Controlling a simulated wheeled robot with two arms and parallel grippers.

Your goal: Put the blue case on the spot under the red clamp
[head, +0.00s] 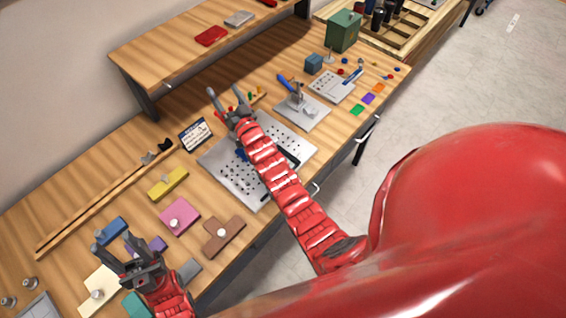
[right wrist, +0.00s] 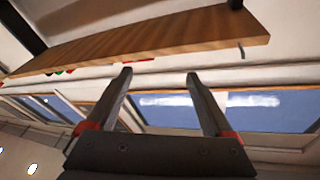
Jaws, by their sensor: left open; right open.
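A flat blue block (head: 115,227), which may be the blue case, lies on the bench at the left. My left gripper (head: 113,241) is open, with its fingers over or just in front of this block; I cannot tell whether they touch it. A darker blue box (head: 314,64) stands farther back at the right. A clamp with a blue handle (head: 292,86) stands on a grey plate (head: 316,118); no clearly red clamp can be made out. My right gripper (head: 225,94) is open and empty above the back of the bench. Its fingers (right wrist: 160,75) show nothing between them in the right wrist view.
A perforated metal plate (head: 220,165) lies mid-bench under my right arm. A raised shelf (head: 165,62) runs along the back. A green box (head: 342,34) stands at the far right.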

